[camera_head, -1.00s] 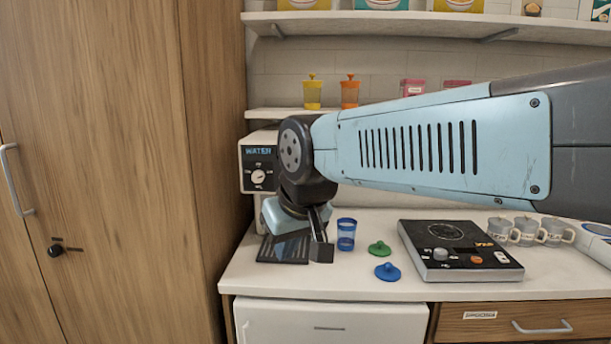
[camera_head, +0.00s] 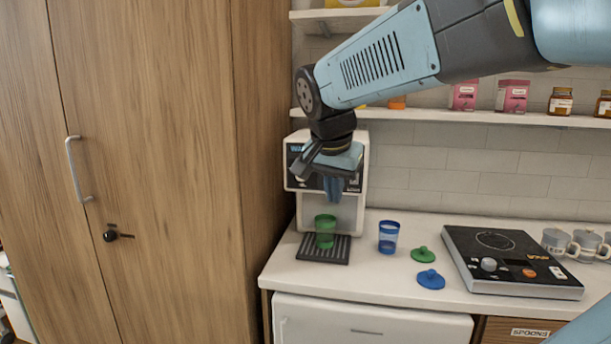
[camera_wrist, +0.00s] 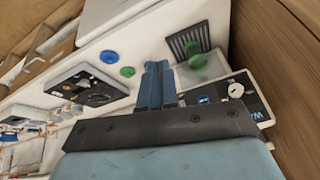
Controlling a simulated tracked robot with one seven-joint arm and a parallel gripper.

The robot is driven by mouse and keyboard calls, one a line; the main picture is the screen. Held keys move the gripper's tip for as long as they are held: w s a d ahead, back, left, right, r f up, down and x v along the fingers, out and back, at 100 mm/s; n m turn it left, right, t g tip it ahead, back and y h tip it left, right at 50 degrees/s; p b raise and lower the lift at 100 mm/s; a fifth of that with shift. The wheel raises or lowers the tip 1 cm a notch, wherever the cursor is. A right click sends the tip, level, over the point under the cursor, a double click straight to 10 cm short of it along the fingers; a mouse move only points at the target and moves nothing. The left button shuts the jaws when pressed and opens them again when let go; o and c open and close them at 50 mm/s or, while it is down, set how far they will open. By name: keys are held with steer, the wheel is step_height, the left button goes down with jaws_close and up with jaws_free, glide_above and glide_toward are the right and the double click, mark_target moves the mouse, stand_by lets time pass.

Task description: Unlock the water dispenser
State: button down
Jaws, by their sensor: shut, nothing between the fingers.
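The white water dispenser (camera_head: 350,212) stands at the left end of the counter, beside the wooden cabinet. Its dark front panel (camera_head: 293,152) is mostly hidden behind my gripper in the head view. In the wrist view the panel shows at right with a white round knob (camera_wrist: 236,90) and a blue button (camera_wrist: 204,99). A green cup (camera_head: 325,238) stands upright on the dark drip tray (camera_head: 310,250). My gripper (camera_head: 331,198) is shut and empty, pointing down in front of the dispenser above the cup. Its fingers (camera_wrist: 156,68) also show together in the wrist view, apart from the knob.
A blue cup (camera_head: 388,240) stands right of the tray. Green (camera_head: 423,254) and blue (camera_head: 431,279) lids lie beside it. A black cooktop (camera_head: 510,262) and grey mugs (camera_head: 556,242) are further right. A shelf (camera_head: 450,117) runs above, and the wooden cabinet (camera_head: 190,170) borders the left.

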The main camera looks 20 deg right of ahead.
steer(key=w+d+r+m+g+h, duration=0.1)
steer(key=w+d+r+m, duration=0.1)
steer(key=w+m, duration=0.4)
steer(key=w+d+r+m+g+h, duration=0.1)
steer(key=w+d+r+m+h, duration=0.1)
steer(key=w+m, duration=0.5)
steer(key=d+r+m, duration=0.1)
steer(key=d, duration=0.1)
steer(key=shift+w+d+r, duration=0.25)
steer(key=shift+d+r, duration=0.1)
steer(key=shift+d, duration=0.05)
steer(key=w+d+r+x, duration=0.1)
steer(key=w+x, duration=0.1)
steer(key=x, duration=1)
steer(key=shift+w+d, duration=0.15)
steer(key=shift+w, duration=0.2)
steer(key=shift+f, duration=0.1)
